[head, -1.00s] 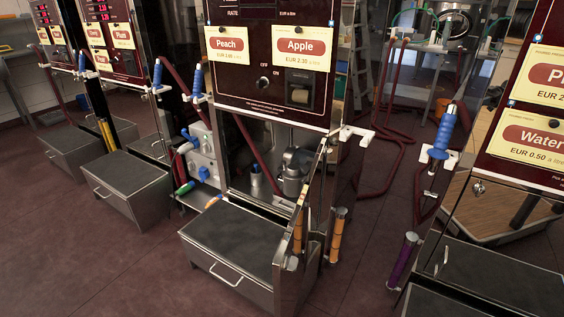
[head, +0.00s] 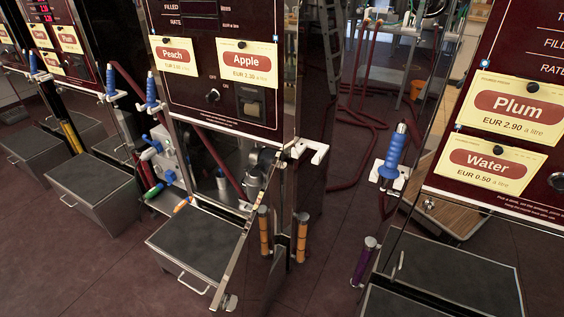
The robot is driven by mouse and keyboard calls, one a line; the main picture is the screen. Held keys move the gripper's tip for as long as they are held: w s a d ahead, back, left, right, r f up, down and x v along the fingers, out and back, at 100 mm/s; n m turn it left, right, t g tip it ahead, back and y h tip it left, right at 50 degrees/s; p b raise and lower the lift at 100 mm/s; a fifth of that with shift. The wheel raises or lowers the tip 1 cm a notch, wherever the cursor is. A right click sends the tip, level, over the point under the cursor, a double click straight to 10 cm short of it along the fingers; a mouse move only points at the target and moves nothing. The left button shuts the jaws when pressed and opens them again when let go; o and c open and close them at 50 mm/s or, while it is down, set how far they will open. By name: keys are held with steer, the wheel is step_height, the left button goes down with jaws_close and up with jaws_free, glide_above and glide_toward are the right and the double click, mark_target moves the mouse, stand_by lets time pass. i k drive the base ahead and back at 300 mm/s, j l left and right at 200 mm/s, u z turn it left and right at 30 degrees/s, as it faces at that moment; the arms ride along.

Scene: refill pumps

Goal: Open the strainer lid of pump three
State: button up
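The pump with the Peach and Apple labels (head: 217,60) stands in the middle of the head view with its lower cabinet open. I see no number on it, so I cannot tell whether it is pump three. Its door (head: 243,240) stands swung out toward me, seen nearly edge-on. Inside is a grey metal pump body (head: 257,167), partly hidden behind the door. A small metal cylinder (head: 222,180) stands left of it. I cannot make out a strainer lid clearly. My gripper is not in view.
A dark-topped metal step box (head: 200,245) stands before the open cabinet. An empty white nozzle holder (head: 310,150) juts from its right side. The Plum and Water pump (head: 500,130) stands close on the right, with a blue nozzle (head: 394,152). Dark red floor (head: 325,255) lies between them.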

mark_target(256, 179)
steer(key=i+j+z, duration=0.15)
steer(key=j+z, duration=0.15)
steer(key=i+j+z, duration=0.1)
steer(key=j+z, duration=0.2)
steer(key=i+j+z, duration=0.1)
steer(key=j+z, duration=0.15)
steer(key=j, duration=0.2)
steer(key=j+z, duration=0.5)
steer(key=j, duration=4.15)
